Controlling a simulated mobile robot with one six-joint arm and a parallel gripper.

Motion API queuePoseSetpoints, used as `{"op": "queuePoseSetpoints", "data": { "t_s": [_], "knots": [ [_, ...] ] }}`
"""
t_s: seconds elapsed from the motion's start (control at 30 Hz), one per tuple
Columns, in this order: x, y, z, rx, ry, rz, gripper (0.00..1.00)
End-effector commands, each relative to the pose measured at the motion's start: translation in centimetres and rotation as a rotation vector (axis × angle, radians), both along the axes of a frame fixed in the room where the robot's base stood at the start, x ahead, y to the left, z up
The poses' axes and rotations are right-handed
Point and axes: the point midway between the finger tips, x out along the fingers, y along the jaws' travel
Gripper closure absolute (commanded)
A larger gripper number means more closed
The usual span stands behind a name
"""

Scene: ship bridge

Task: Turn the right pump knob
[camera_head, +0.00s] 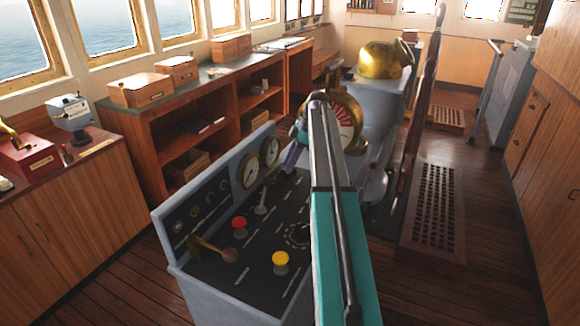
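A grey control console (240,308) with a dark sloping top stands in the middle. On it are a red knob (239,222), a yellow knob (280,259), a small grey lever (262,203) and a brass lever with a reddish ball (212,249). A round dial marking (297,236) lies partly behind my arm. I cannot tell which control is the right pump knob. My arm rises across the console's right side. My gripper (293,157) seems to be the small purplish part beyond the arm, above the console's far end; its fingers are too small and covered to read.
Two round gauges (250,171) stand on the console's raised back. A brass telegraph dial (346,122) is behind my arm. Wooden shelves (215,140) and a cabinet (70,215) line the left. Wooden floor (490,240) is open at right, beside a perforated grating (433,205).

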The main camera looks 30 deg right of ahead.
Motion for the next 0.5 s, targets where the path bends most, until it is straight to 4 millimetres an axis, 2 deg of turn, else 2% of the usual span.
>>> {"op": "queuePoseSetpoints", "data": {
  "t_s": [0.23,0.5],
  "knots": [
    [0.2,-0.1,2.1,-0.002,-0.002,0.000,0.71],
    [-2.0,1.1,2.3,-0.002,-0.001,0.000,0.71]
  ]
}}
